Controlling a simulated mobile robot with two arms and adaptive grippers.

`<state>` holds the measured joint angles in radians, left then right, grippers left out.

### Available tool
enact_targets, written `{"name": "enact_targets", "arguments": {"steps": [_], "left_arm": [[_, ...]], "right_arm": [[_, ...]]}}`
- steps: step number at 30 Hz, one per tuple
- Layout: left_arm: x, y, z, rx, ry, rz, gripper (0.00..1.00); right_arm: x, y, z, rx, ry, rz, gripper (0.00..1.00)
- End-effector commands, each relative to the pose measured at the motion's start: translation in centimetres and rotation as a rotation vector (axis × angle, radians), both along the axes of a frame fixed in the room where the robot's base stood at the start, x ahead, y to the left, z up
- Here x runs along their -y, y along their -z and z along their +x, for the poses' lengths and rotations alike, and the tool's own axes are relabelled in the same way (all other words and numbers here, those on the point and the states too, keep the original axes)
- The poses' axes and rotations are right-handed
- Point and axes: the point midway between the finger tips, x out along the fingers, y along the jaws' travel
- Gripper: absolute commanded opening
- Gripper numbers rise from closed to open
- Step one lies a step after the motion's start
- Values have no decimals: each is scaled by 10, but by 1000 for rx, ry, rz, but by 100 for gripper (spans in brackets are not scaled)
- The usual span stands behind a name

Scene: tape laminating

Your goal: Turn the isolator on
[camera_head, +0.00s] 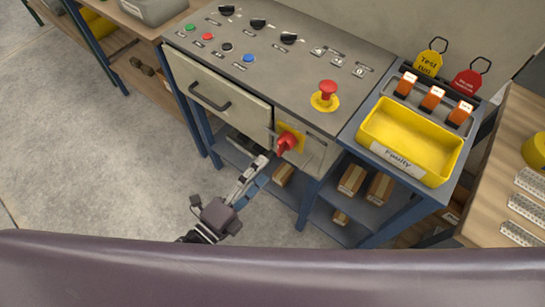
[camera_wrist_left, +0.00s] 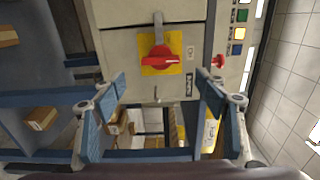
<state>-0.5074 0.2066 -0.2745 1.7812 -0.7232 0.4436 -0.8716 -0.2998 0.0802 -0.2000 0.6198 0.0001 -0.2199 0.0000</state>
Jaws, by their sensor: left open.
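The isolator is a red rotary knob (camera_head: 287,141) on a yellow plate, on the front of the grey control cabinet. In the left wrist view the red knob (camera_wrist_left: 160,60) sits above the middle, with its handle lying roughly crosswise on the yellow plate (camera_wrist_left: 147,69). My left gripper (camera_head: 260,170) is in front of the cabinet, just below and left of the knob in the head view. In the left wrist view its two blue-grey fingers (camera_wrist_left: 162,90) are spread wide, with nothing between the tips; the knob shows beyond them. I see no contact. My right gripper is not in view.
The cabinet top carries coloured buttons, black selectors and a red emergency stop (camera_head: 327,92). A drawer with a black handle (camera_head: 210,98) is left of the isolator. A yellow "Faulty" bin (camera_head: 408,140) stands right. Boxes (camera_head: 351,180) lie on the shelf below. Open floor lies left.

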Motion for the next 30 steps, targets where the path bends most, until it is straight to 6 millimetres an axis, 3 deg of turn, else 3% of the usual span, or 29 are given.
{"name": "enact_targets", "arguments": {"steps": [7,25,28,30], "left_arm": [[-15,0,-21,1,1,0,67],[-16,0,-22,0,0,0,67],[-20,12,-20,-35,-15,-11,67],[-28,34,-17,-106,-48,-37,67]], "right_arm": [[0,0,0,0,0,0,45],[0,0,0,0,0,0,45],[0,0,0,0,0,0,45],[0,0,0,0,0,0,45]]}}
